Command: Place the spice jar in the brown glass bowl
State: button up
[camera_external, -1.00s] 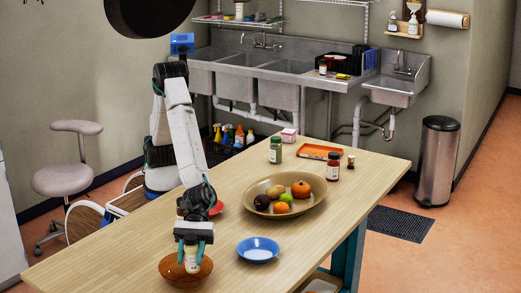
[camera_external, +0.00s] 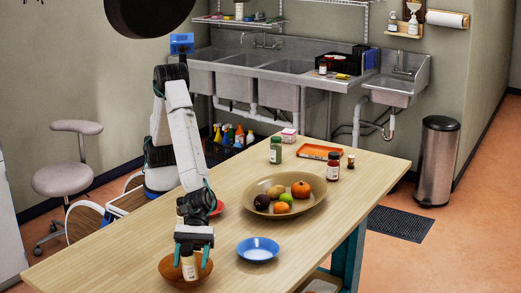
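The spice jar (camera_external: 189,270), a small pale-labelled jar, stands in the brown glass bowl (camera_external: 170,272) at the near left of the table. It looks slightly tilted. Its lower part is seen against the bowl, and I cannot tell exactly how it touches the bottom. My gripper (camera_external: 192,257) points down over the bowl, its teal fingers on either side of the jar's top. The fingers look spread, with a gap between the jar and the right finger. The jar's top is partly hidden by the gripper.
A blue bowl (camera_external: 258,257) stands just right of my gripper. A wide tan bowl (camera_external: 318,206) with fruit is behind it. A red dish (camera_external: 217,208) is partly hidden behind my arm. A green-labelled jar (camera_external: 275,150), a dark red jar (camera_external: 333,172) and an orange tray (camera_external: 319,149) stand farther back.

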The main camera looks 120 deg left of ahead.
jog(key=shift+r, duration=0.35)
jog(key=s+a+r+m+g, duration=0.2)
jog(key=s+a+r+m, duration=0.5)
jog(key=s+a, duration=0.25)
jog(key=s+a+r+m+g, duration=0.2)
jog(key=s+a+r+m, duration=0.4)
jog(key=s+a+r, duration=0.4)
jog(key=s+a+f+m+y, duration=0.2)
jog(key=s+a, duration=0.4)
jog(key=a, duration=0.3)
jog(key=s+a+f+m+g+y, duration=0.1)
jog(key=s+a+m+y, duration=0.4)
jog(key=a, duration=0.5)
jog(key=s+a+f+m+y, duration=0.3)
jog(key=s+a+m+y, duration=0.1)
jog(key=s+a, duration=0.3)
jog(key=shift+s+a+g+y, duration=0.2)
jog(key=shift+a+g+y, duration=0.1)
jog(key=shift+a, duration=0.9)
